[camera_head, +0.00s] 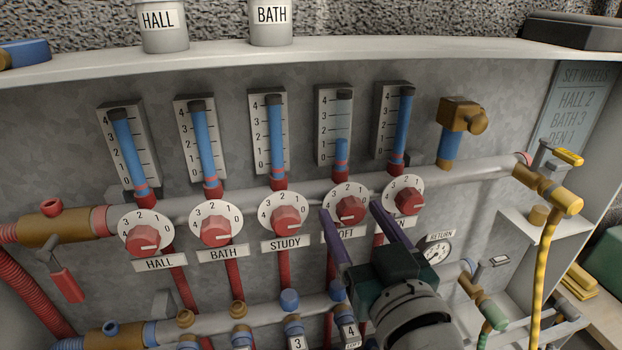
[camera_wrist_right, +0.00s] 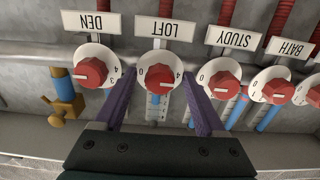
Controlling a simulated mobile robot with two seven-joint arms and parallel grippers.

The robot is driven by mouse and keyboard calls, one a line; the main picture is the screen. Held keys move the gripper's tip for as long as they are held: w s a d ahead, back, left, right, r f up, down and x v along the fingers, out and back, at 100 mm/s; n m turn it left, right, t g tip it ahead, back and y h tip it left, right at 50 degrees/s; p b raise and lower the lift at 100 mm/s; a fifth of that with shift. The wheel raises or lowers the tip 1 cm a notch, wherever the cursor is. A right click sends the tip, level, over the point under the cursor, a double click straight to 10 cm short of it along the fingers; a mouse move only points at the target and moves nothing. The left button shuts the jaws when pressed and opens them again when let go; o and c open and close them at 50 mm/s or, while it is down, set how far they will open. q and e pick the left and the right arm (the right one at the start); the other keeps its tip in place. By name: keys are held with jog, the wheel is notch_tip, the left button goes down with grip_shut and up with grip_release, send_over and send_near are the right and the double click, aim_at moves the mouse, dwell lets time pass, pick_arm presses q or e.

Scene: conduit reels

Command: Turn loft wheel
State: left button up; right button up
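The loft wheel (camera_head: 351,209) is a red knob on a white numbered dial, fourth in a row of similar wheels. Its "LOFT" label is partly hidden by my right gripper. My right gripper (camera_head: 350,213) is open, its two purple fingers pointing at the loft dial, one on each side of the red knob. In the right wrist view the loft wheel (camera_wrist_right: 160,77) sits upside down between the fingertips (camera_wrist_right: 158,78), with gaps on both sides. The loft gauge (camera_head: 343,150) above has a low blue column, near 1. My left gripper is not in view.
The study wheel (camera_head: 286,217) and den wheel (camera_head: 409,201) stand close on either side. Bath (camera_head: 216,230) and hall (camera_head: 144,238) wheels are farther left. A yellow-handled valve (camera_head: 552,184) is at right. A sign (camera_head: 575,110) lists wheel settings. Pipes run below.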

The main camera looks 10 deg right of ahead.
jog(key=shift+s, duration=0.35)
jog(key=s+p, duration=0.2)
jog(key=s, duration=0.7)
jog(key=shift+s+d, duration=0.15)
